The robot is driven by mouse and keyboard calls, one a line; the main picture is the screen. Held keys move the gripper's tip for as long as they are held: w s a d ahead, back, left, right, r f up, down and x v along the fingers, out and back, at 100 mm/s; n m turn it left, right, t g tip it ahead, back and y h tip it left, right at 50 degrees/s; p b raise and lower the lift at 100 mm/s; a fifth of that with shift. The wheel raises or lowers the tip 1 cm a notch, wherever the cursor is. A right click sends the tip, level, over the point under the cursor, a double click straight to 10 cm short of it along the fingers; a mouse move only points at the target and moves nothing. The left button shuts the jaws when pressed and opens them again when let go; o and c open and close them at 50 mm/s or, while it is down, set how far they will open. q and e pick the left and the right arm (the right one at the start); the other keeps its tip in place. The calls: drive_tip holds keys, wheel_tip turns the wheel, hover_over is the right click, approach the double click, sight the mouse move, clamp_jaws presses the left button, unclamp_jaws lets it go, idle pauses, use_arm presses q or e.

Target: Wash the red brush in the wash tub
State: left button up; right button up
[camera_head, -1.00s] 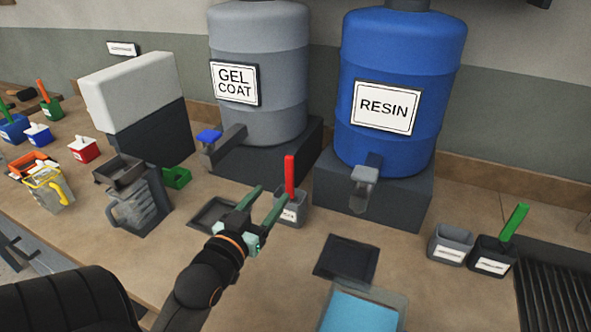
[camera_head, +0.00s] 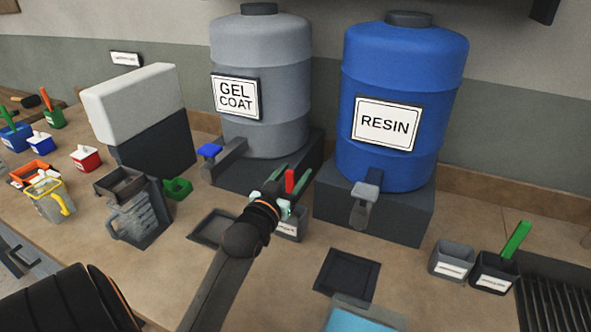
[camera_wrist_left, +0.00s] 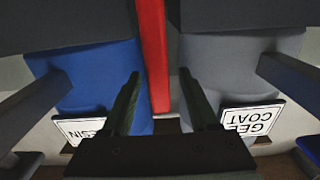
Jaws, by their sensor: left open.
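The red brush (camera_head: 290,180) stands upright in a small grey labelled holder (camera_head: 292,226) in front of the gap between the two drums. My left gripper (camera_head: 287,205) is at the brush handle, open, and hides part of it and of the holder. In the left wrist view the red handle (camera_wrist_left: 153,55) runs between the two open fingers (camera_wrist_left: 162,95), with a gap on each side. The wash tub is probably the clear tub with blue liquid (camera_head: 352,318) at the bottom edge, mostly cut off. My right gripper does not show.
A grey gel coat drum (camera_head: 262,85) and a blue resin drum (camera_head: 403,110) stand behind, with taps jutting forward. A dark square tray (camera_head: 347,272) lies right of the holder. Another holder with a green brush (camera_head: 516,240) is at the right. A jug (camera_head: 140,215) stands left.

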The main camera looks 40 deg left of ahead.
use_arm(q)
drive_tip(key=shift+w+a, duration=0.2)
drive_tip(key=shift+w, duration=0.5)
drive_tip(key=shift+c, duration=0.3)
clamp_jaws()
wheel_tip(320, 180, up, 11)
drive_tip(key=p, duration=0.4)
idle(0.6)
